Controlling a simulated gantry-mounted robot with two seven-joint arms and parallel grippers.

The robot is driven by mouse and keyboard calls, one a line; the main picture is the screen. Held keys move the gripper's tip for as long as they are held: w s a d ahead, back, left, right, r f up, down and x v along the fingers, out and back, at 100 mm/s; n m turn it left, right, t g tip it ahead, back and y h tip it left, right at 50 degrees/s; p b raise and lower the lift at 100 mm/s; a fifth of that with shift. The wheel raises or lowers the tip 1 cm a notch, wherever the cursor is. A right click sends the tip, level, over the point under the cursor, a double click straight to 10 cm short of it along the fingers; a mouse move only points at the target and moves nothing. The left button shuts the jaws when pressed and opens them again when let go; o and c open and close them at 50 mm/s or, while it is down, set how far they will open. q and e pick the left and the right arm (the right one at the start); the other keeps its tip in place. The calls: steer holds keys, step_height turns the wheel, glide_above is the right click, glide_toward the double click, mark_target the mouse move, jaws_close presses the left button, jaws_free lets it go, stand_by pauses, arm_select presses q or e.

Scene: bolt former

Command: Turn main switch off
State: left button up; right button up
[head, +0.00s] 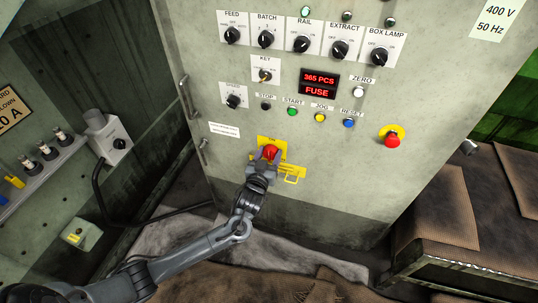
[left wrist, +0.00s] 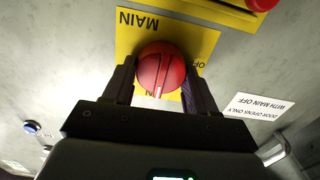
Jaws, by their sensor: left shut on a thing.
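The main switch is a round red knob (head: 271,151) on a yellow plate (head: 267,142) low on the grey cabinet front. In the left wrist view the knob (left wrist: 161,66) sits between the two fingers of my left gripper (left wrist: 158,88), which is shut on it. The plate there reads MAIN upside down, with a partly covered OFF label beside the knob. A pale mark on the knob points down in that view, toward a mostly hidden label ending in N. My left arm reaches it from below in the head view. My right gripper is in neither view.
A red emergency button (head: 392,140) is farther right. Selector knobs, coloured buttons and a red display (head: 318,84) reading 365 PCS and FUSE are above. Door handles (head: 187,97) are on the left.

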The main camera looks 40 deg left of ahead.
arm_select(q)
steer(key=n+p, duration=0.2)
steer(key=n, duration=0.2)
steer(key=shift+r+p, duration=0.1)
steer(key=shift+p, duration=0.3)
steer(key=n+p, duration=0.2)
steer(key=n, duration=0.2)
steer(key=shift+a+n, duration=0.15)
steer(key=shift+n, duration=0.25)
steer(key=n+p, duration=0.1)
steer(key=n, duration=0.1)
steer(key=n+p, duration=0.1)
steer(key=n, duration=0.1)
steer(key=shift+s+f+n, duration=0.1)
steer(key=shift+f+n, duration=0.1)
steer(key=shift+n, duration=0.1)
steer(key=shift+a+f+n+p, duration=0.15)
steer(key=shift+n+p, duration=0.85)
steer(key=shift+n, duration=1.2)
steer(key=shift+f, duration=0.1)
steer(key=o, duration=1)
steer(key=shift+o, duration=0.2)
